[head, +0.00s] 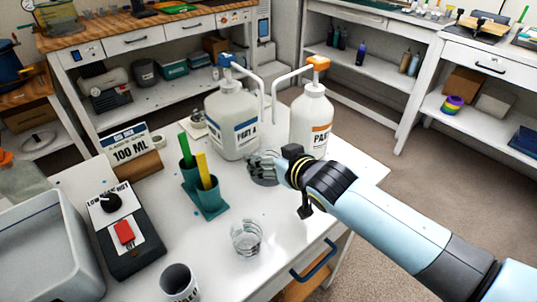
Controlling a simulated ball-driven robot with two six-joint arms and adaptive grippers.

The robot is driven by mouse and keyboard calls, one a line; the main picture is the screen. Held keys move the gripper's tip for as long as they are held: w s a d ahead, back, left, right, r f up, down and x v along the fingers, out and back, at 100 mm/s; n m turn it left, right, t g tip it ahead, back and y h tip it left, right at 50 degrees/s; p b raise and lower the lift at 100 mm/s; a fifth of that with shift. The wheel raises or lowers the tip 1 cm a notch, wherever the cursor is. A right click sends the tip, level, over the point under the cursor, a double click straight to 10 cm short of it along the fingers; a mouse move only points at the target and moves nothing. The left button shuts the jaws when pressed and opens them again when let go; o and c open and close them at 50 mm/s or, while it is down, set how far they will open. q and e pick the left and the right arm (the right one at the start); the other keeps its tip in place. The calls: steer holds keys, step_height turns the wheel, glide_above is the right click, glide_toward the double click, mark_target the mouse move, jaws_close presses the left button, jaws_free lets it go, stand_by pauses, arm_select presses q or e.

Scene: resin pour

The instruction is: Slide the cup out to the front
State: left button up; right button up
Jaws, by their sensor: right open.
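My right gripper (263,167) reaches in from the right and is low over the table, in front of the two pump bottles. Its jaws are open. Grey, partly see-through shapes at its fingers may include a clear cup, but I cannot tell cup from fingers there. A clear cup (246,238) stands upright near the table's front edge, apart from the gripper. The white PART A bottle (233,125) has a blue pump. The second white bottle (311,122) has an orange pump and is partly hidden by my arm. My left gripper is not in view.
A green holder (207,203) with green and yellow sticks stands left of the clear cup. A black device with a red switch (124,233), a 100 ML sign (128,143), a grey tub (40,255) and a dark-mouthed cup (179,281) are further left. Tabletop right of the clear cup is bare.

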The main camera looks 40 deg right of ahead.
steer(key=shift+x, duration=1.1)
steer(key=shift+s, duration=0.1)
steer(key=c, duration=1.2)
